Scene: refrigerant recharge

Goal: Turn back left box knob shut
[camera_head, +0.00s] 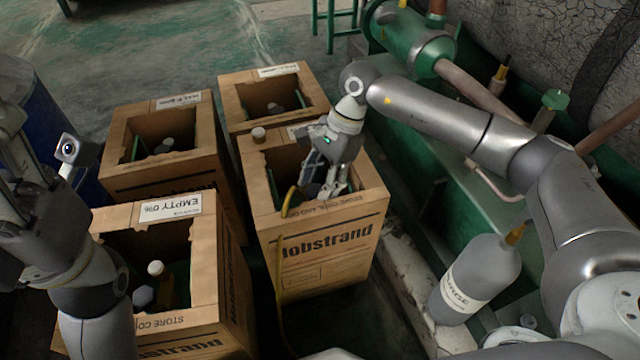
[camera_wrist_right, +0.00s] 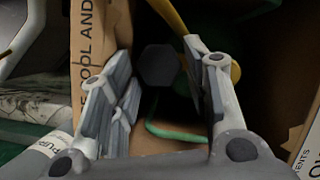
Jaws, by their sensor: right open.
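The back left box (camera_head: 118,170) is an open cardboard carton. My right gripper (camera_head: 325,188) is open, pointing down into the front right box (camera_head: 318,250), away from the back left box. In the right wrist view, a dark hexagonal knob (camera_wrist_right: 157,65) shows between and beyond the open fingers, not gripped. My left arm (camera_head: 85,285) is at the left edge; its fingers cannot be made out.
Another open carton (camera_head: 268,75) stands at the back right. A yellow hose (camera_head: 280,255) hangs over the front right box. A grey cylinder (camera_head: 475,275) and green machinery stand at right.

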